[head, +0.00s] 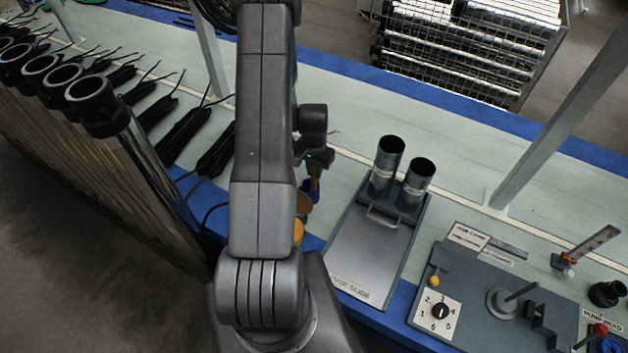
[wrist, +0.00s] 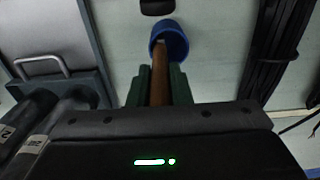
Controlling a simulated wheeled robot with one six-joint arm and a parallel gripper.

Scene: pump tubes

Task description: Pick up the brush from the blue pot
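The blue pot (wrist: 172,38) stands at the top middle of the wrist view, its dark inside showing. The brush's brown wooden handle (wrist: 160,78) runs from the pot's mouth toward my wrist; its lower end is hidden in the pot. My gripper (wrist: 160,80) has its two dark green fingers close on both sides of the handle, with no clear gap seen. My arm hides much of this area.
The tube guide plate (head: 372,252) with two upright metal cups (head: 388,160) stands just right of my arm. Black tool bundles (wrist: 275,45) lie to the pot's right in the wrist view. A control panel (head: 490,285) and a grey post (head: 560,110) stand farther right.

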